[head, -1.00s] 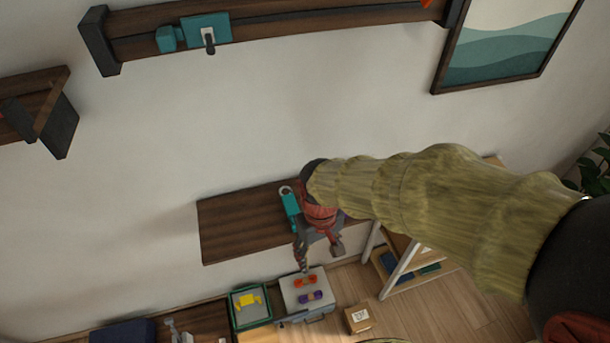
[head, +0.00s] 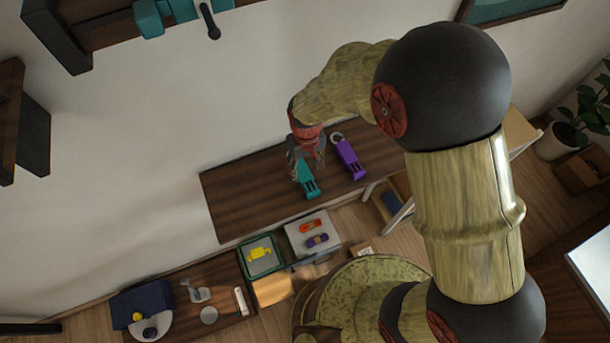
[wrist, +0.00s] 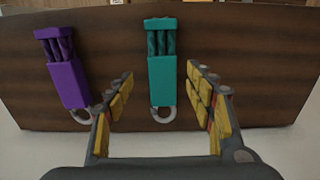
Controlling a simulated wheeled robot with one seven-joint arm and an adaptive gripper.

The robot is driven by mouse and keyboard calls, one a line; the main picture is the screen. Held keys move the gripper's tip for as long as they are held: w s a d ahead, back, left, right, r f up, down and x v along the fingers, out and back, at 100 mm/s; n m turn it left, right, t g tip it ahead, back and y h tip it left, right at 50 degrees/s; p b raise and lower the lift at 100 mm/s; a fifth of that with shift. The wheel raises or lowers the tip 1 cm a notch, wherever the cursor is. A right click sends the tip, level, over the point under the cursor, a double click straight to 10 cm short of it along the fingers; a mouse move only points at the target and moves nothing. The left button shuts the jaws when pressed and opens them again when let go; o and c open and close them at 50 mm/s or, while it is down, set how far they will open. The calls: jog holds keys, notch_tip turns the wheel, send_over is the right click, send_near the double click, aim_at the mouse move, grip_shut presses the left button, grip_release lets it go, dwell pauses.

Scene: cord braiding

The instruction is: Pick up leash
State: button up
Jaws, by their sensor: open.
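A teal leash (wrist: 161,68) with a braided end and a metal ring lies on the dark wooden shelf (wrist: 270,70). In the wrist view its ring end is between the open fingers of my gripper (wrist: 160,105), with a gap on each side. In the head view my gripper (head: 306,160) is over the teal leash (head: 306,182) and hides its ring end. A purple leash (wrist: 68,82) with its own ring lies to the left of the teal one in the wrist view. In the head view the purple leash (head: 349,158) is to the right.
Below the shelf stand a green-rimmed tray (head: 247,272) with a yellow item and a light case (head: 296,243) with orange and purple items. A white wall rises behind the shelf. The shelf's left part is clear.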

aim_at(305, 176)
jog(key=shift+s+a+f, duration=0.1)
jog(key=shift+f, duration=0.85)
jog(key=shift+s+a+f, duration=0.1)
jog(key=shift+f, duration=0.85)
jog(key=shift+c, duration=0.8)
jog(key=c, duration=1.1)
jog(key=shift+c, duration=0.4)
jog(key=shift+r, duration=0.15)
jog(key=shift+w+r, duration=0.1)
jog(key=shift+r, duration=0.45)
jog(key=s+d+r+b, duration=0.1)
jog(key=s+d+r, duration=0.6)
jog(key=s+r, duration=0.4)
jog(key=shift+s+d+r, duration=0.3)
jog(key=shift+s+r, duration=0.05)
jog(key=shift+s, duration=0.25)
